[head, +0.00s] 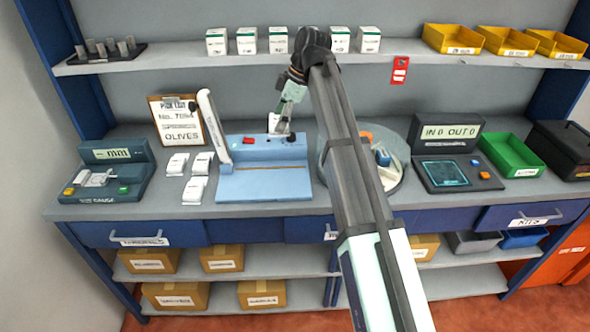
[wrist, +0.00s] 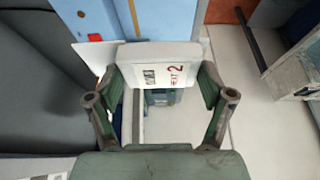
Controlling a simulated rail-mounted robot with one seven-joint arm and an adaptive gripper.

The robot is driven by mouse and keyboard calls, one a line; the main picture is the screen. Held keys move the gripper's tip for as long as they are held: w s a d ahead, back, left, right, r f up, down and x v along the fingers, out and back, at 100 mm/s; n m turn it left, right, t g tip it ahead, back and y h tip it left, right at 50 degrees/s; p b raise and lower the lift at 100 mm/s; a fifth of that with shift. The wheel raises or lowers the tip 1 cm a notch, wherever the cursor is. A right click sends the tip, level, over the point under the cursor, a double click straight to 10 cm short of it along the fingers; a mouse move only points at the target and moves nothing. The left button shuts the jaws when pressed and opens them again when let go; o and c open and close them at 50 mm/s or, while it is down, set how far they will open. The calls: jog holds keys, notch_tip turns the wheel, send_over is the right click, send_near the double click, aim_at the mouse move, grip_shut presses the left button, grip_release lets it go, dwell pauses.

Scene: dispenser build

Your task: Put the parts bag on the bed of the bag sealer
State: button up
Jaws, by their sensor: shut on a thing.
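The parts bag, a white packet with dark print and a red 2, sits between my fingers in the wrist view (wrist: 158,65). My gripper (wrist: 163,80) is shut on it by its two sides. In the head view the bag (head: 273,122) shows small and partly hidden by my gripper (head: 281,126), above the back of the bag sealer. The bag sealer has a light blue bed (head: 262,185) and a raised white arm (head: 213,125) at its left. The bed looks bare. In the wrist view, a blue surface (wrist: 165,15) lies beyond the bag.
Several white packets (head: 194,190) lie left of the sealer, beside a gauge (head: 105,172). A pick list clipboard (head: 176,122) stands behind them. A round turntable (head: 392,183) is to the right, partly behind my arm. A counting display unit (head: 450,150) and green bin (head: 512,154) stand further right.

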aim_at(278, 180)
notch_tip(278, 180, down, 20)
jog(key=p, duration=0.4)
jog(key=shift+r, duration=0.25)
jog(key=o, duration=1.1)
jog(key=shift+f, duration=0.1)
jog(key=b+v, duration=0.2)
jog(key=v, duration=1)
jog(key=shift+b, duration=0.3)
jog(key=shift+a, duration=0.1)
